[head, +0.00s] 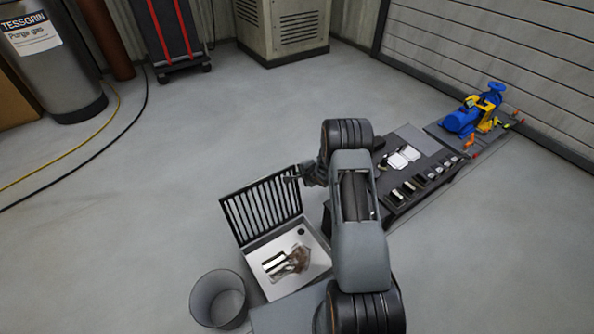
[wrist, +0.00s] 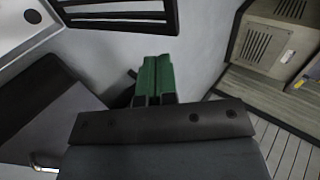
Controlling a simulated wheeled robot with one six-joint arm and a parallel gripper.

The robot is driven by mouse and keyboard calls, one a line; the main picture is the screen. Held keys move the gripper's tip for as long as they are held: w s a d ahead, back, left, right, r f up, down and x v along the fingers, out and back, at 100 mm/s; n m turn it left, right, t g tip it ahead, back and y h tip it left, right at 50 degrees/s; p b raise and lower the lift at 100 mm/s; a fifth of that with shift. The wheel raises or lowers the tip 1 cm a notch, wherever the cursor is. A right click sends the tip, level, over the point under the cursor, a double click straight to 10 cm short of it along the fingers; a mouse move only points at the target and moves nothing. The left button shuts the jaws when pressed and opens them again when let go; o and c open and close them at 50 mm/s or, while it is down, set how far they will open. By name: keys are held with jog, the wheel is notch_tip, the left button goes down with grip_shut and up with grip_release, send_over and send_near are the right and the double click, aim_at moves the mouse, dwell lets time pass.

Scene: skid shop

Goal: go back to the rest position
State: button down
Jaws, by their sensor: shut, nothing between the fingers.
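My gripper (head: 292,178) is at the end of my arm, near the upper right corner of a black slatted rack in the head view. In the wrist view its green fingers (wrist: 153,80) are together with nothing between them. I cannot tell from the head view whether it touches the rack.
The slatted rack (head: 222,206) stands behind a white tray (head: 318,262) holding a few items. A grey bin (head: 218,298) is at front left. A dark table (head: 440,166) with several small parts and a blue pump (head: 462,122) are right. Hoses cross the left floor; the middle floor is open.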

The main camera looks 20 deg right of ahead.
jog(key=s+d+r+n+g+h+p, duration=0.2)
jog(key=s+r+n+g, duration=0.15)
jog(key=s, duration=0.35)
jog(key=s+d+r+n+g+h+p, duration=0.1)
jog(key=s+r+n+g+h+p, duration=0.1)
jog(key=s+r+n+p, duration=0.25)
jog(key=s+a+r+n+p, duration=0.2)
jog(key=s+a+r+p, duration=0.3)
jog(key=r, duration=1.1)
jog(key=s+a+r+n+y+p, duration=0.1)
jog(key=s+a+r+n+p, duration=0.2)
jog(key=r, duration=1.3)
jog(key=s+a+r+n+y+p, duration=0.1)
jog(key=s+a+r+n+p, duration=0.2)
jog(key=s+a+r+p, duration=0.4)
jog(key=s+p+v, duration=0.1)
jog(key=p+v, duration=0.2)
jog(key=v, duration=0.7)
jog(key=shift+s+a+p, duration=0.3)
jog(key=shift+s+p, duration=0.05)
jog(key=shift+s, duration=0.05)
jog(key=shift+f+g, duration=0.2)
jog(key=shift+g, duration=0.05)
